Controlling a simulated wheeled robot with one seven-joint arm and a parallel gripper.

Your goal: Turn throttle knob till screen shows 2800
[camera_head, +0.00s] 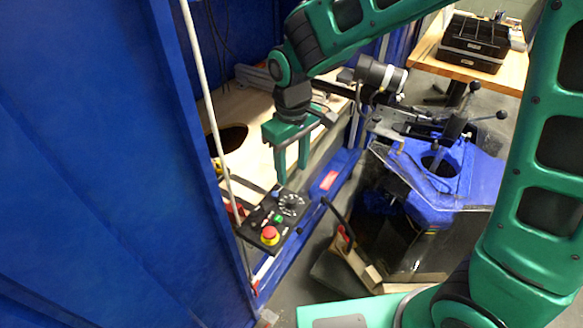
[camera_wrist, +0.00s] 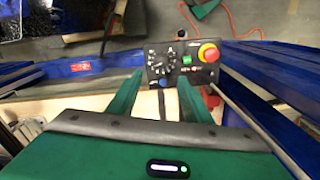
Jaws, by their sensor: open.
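The black control panel (camera_head: 262,226) hangs at the blue frame in the head view. It also shows at the top of the wrist view (camera_wrist: 153,49). A black dial knob (camera_head: 291,203) with white scale marks sits on it, also visible in the wrist view (camera_wrist: 163,59). My gripper (camera_head: 291,172) is open, fingers pointing down above the dial end of the panel. No readable number screen shows.
On the panel are a red emergency button (camera_head: 270,235), a green switch (camera_wrist: 187,60) and a small blue knob (camera_wrist: 162,81). A white pole (camera_head: 207,100) runs beside the panel. A blue machine (camera_head: 455,185) stands right. Blue frame walls close in on the left.

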